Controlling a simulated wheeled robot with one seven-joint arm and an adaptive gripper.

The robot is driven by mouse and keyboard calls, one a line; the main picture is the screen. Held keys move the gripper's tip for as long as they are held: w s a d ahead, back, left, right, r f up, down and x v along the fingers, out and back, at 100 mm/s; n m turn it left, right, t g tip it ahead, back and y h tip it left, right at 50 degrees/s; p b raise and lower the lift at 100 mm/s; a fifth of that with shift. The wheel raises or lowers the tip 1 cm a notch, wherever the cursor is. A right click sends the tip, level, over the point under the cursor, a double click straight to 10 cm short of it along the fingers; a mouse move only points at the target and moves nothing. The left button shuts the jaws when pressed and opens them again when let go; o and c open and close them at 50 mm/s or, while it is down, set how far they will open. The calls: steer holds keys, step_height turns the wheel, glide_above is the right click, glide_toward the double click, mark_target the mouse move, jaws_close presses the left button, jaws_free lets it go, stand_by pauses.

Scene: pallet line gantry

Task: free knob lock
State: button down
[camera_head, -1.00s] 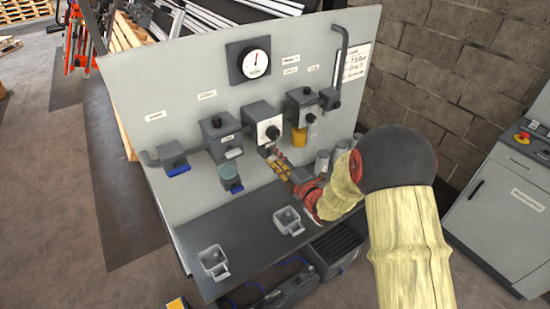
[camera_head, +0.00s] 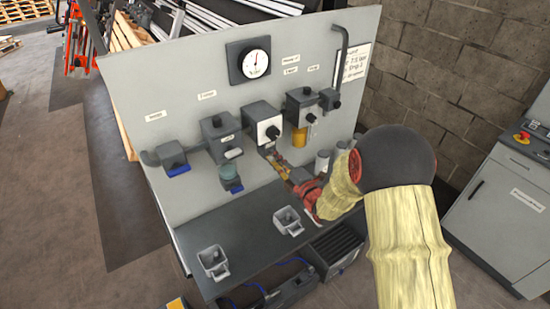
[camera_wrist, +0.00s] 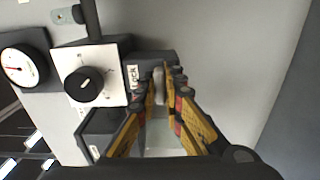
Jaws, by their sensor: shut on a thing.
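The dial unit (camera_head: 258,113) on the panel has a white face plate and a round black knob (camera_head: 272,133). In the wrist view the face plate (camera_wrist: 112,60) and black knob (camera_wrist: 83,84) are at the left. A dark block with a white "Lock" label (camera_wrist: 134,76) adjoins the plate. My gripper (camera_wrist: 160,90) is shut on a small pale grey knob (camera_wrist: 158,76) beside that label. Its fingers cover part of the grey knob. In the head view my gripper (camera_head: 274,158) is just below the dial unit, and its grip is too small to make out.
A gauge (camera_head: 249,61) is above the dial unit. A unit with a yellow bowl (camera_head: 299,137) is close on the right; a unit with a teal bowl (camera_head: 229,172) is on the left. Two grey cups (camera_head: 213,261) (camera_head: 288,221) stand on the shelf below. A brick wall is at the right.

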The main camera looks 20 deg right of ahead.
steer(key=shift+f+m+b, duration=0.1)
steer(key=shift+m+b, duration=0.2)
steer(key=shift+b, duration=0.05)
steer(key=m+b, duration=0.2)
steer(key=m, duration=0.1)
steer(key=shift+m+b, duration=0.35)
steer(key=shift+m, duration=0.05)
steer(key=m+b, duration=0.2)
steer(key=m, duration=0.3)
steer(key=shift+f, duration=0.1)
steer(key=m, duration=0.5)
steer(key=shift+m, duration=1.8)
steer(key=c, duration=2)
jaws_free()
steer(key=shift+o, duration=0.5)
